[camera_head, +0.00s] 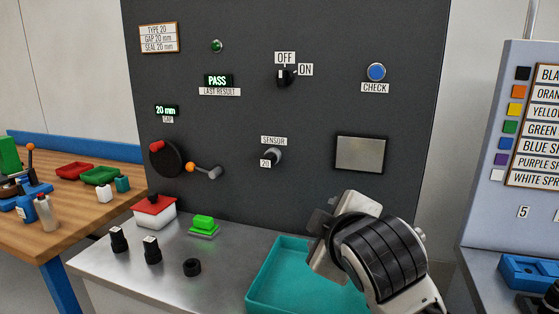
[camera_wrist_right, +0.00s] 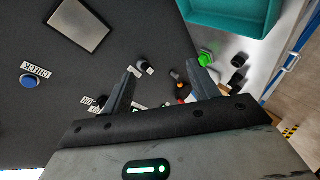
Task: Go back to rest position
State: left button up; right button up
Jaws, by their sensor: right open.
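My right gripper (camera_head: 322,222) is in front of the dark panel (camera_head: 235,130), above the teal tray (camera_head: 262,272). In the right wrist view its two fingers (camera_wrist_right: 163,72) are apart with nothing between them. My left gripper is not in view. The panel has a lit PASS display (camera_head: 218,80), an OFF/ON switch (camera_head: 285,77), a blue CHECK button (camera_head: 376,71), a SENSOR knob (camera_head: 270,157) and a 20 mm GAP display (camera_head: 167,111). The arm hides part of the tray.
A wooden table (camera_head: 85,211) is at left. A grey colour-label board (camera_head: 490,150) stands at right.

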jog(key=s+d+f+m+g, duration=0.25)
jog(key=s+f, duration=0.25)
jog(key=f, duration=0.3)
jog(key=s+d+f+m+g, duration=0.2)
jog(key=s+d+f+m, duration=0.15)
jog(key=f, duration=0.55)
jog(key=s+d+f+m+g+h, duration=0.1)
jog(key=s+d+f+m+g, duration=0.15)
jog(key=s+f, duration=0.45)
jog(key=s+d+f+m+g, duration=0.2)
jog(key=s+d+f+m, duration=0.15)
jog(key=s, duration=0.75)
jog(key=w+a+f+n+t+y, duration=0.1)
jog(key=w+a+f+t+y, duration=0.1)
jog(key=w+a+f+t, duration=0.2)
jog(key=shift+w+a+f+t+y, duration=0.3)
jog(key=shift+w+f+t, duration=0.8)
jog(key=shift+f, duration=0.9)
jog(key=shift+s, duration=0.15)
